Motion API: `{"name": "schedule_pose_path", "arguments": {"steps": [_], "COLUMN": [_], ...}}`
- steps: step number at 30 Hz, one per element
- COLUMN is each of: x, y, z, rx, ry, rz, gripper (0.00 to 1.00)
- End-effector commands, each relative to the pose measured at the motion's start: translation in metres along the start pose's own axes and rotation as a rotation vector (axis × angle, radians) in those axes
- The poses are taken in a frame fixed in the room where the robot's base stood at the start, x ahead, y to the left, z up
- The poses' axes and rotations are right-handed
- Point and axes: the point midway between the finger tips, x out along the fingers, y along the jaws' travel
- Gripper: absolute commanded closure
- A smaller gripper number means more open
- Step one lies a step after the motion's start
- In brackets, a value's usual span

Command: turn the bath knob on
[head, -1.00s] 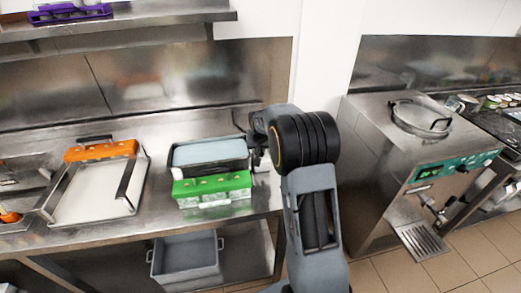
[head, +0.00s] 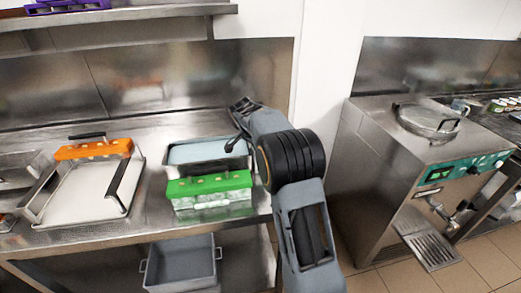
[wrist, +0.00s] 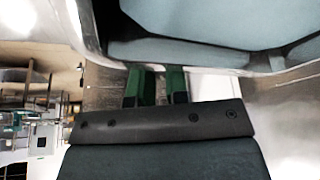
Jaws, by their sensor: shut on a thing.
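The bath is a steel basin (head: 208,165) with pale blue liquid, on the steel counter behind a green-topped box (head: 209,189). In the wrist view, the bath's rim and blue surface (wrist: 215,22) fill the top, very close. My gripper (wrist: 159,90) shows there as two green fingers with dark ends, close together just below the rim. It is shut on what seems to be the bath knob, which the fingers hide. In the head view my arm reaches to the bath's right side, and I cannot make out the fingertips.
A steel tray with black handles (head: 88,190) and an orange-topped box (head: 93,149) stand to the left. A grey bin (head: 182,262) is under the counter. A batch freezer (head: 405,170) stands at the right, across a gap of floor. A shelf (head: 115,18) hangs above.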

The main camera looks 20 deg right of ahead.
Motion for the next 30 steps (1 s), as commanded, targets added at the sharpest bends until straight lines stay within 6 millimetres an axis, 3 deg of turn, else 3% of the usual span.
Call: {"name": "schedule_pose_path", "arguments": {"steps": [15, 30], "x": [0.0025, 0.004], "y": [-0.0003, -0.0001], "z": [0.0012, 0.002], "rx": [0.356, 0.468], "ry": [-0.004, -0.005], "rz": [0.157, 0.206], "gripper": [1.0, 1.0]}}
